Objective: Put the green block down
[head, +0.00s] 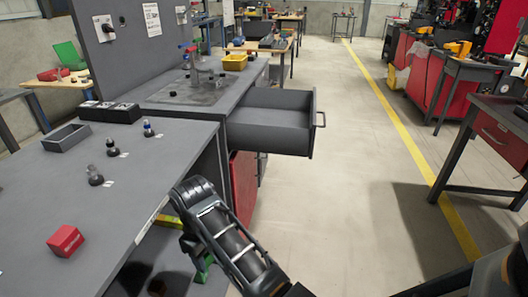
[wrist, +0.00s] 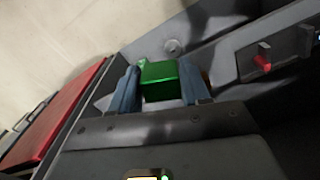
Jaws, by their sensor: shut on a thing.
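The green block (wrist: 159,82) sits between the two blue-grey fingers of my gripper (wrist: 160,90) in the wrist view. The fingers press on its left and right sides. In the head view my arm comes up from the bottom, and a bit of green (head: 203,268) shows low beside it, past the right edge of the grey workbench (head: 120,220). The rest of the block and most of the gripper are hidden there by my arm. What lies directly under the block cannot be told.
A red block (head: 66,240) lies on the workbench, with several small knobbed parts and an open grey tray (head: 67,137) behind it. An open grey drawer (head: 270,130) juts out ahead. A red panel (head: 243,185) stands below it.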

